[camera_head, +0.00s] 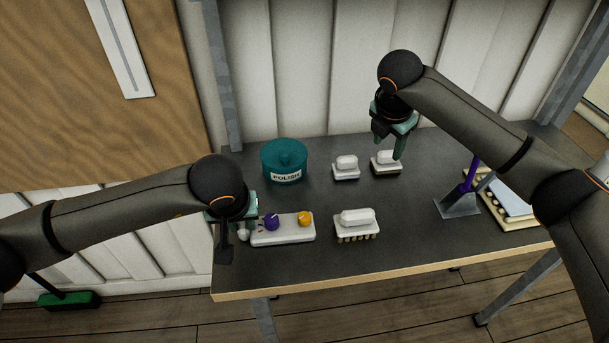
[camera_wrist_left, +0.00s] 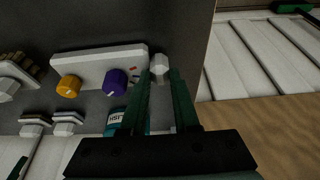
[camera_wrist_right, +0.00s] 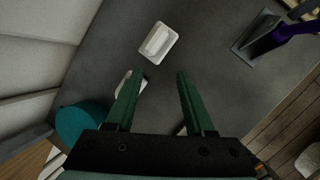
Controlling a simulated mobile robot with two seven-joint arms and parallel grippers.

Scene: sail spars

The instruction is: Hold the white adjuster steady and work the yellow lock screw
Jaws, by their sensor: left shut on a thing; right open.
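The white adjuster (camera_head: 243,233) is a small pale knob at the left end of a white block. It also shows in the left wrist view (camera_wrist_left: 160,65). My left gripper (camera_head: 242,220) is shut on it, its green fingertips on either side. The yellow lock screw (camera_head: 305,218) is a round knob on top of the block's right part, and shows in the left wrist view (camera_wrist_left: 69,87). No gripper touches it. My right gripper (camera_head: 390,147) is open and empty, above the table's back, behind and right of the screw.
A purple knob (camera_head: 271,222) sits on the block (camera_head: 285,236) between adjuster and screw. A white-handled brush (camera_head: 357,222) stands right of the block. Two small white-topped pieces (camera_head: 345,168) (camera_head: 384,163) and a teal polish tin (camera_head: 284,160) stand behind. A purple-handled tool (camera_head: 470,176) is at right.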

